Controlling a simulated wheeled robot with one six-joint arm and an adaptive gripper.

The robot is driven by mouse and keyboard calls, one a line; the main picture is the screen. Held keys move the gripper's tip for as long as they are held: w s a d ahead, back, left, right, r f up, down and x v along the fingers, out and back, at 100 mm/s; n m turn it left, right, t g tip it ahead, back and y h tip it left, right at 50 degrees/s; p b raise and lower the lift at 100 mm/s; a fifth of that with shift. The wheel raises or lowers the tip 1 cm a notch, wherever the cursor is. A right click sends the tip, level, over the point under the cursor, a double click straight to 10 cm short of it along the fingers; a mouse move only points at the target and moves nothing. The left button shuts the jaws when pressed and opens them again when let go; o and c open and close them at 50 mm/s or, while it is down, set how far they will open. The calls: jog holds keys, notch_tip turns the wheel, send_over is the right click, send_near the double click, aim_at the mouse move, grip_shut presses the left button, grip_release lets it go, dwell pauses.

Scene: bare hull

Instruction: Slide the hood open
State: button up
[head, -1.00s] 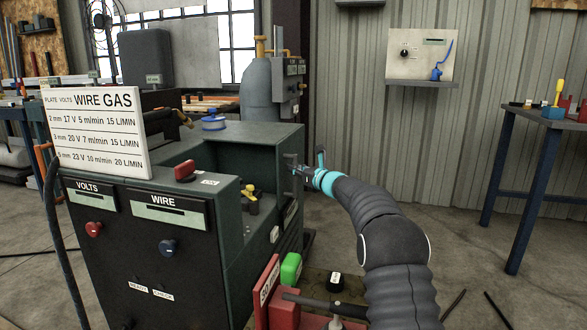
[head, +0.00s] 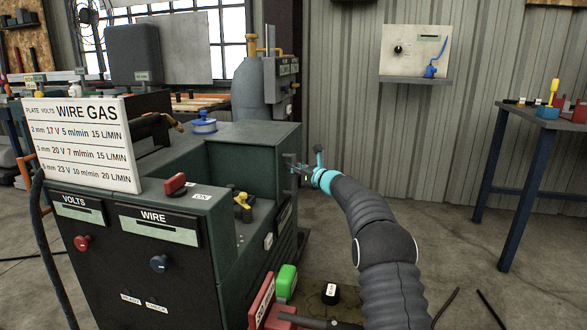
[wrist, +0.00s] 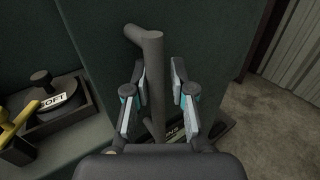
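A dark green machine housing (head: 250,140) stands in front of me with an open bay on its right part. In the wrist view, its dark green panel (wrist: 100,45) fills the background, and a dark grey bar handle (wrist: 153,75) with a bent top end stands in front of it. I cannot tell which part is the hood. My gripper (head: 294,168) is at the housing's right edge. In the wrist view, my gripper (wrist: 160,88) is open, one finger on each side of the bar, with a gap visible at the right finger. Where the bar joins the panel is hidden.
A yellow-handled part (head: 242,205) sits in the bay, also visible in the wrist view (wrist: 18,130). A green block (head: 286,282) and a red box (head: 262,300) are low in front. A blue-legged table (head: 515,190) stands right. Floor between is mostly clear.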

jog(key=shift+o, duration=0.8)
jog(key=shift+d, duration=0.15)
jog(key=shift+s, duration=0.1)
jog(key=v, duration=1.2)
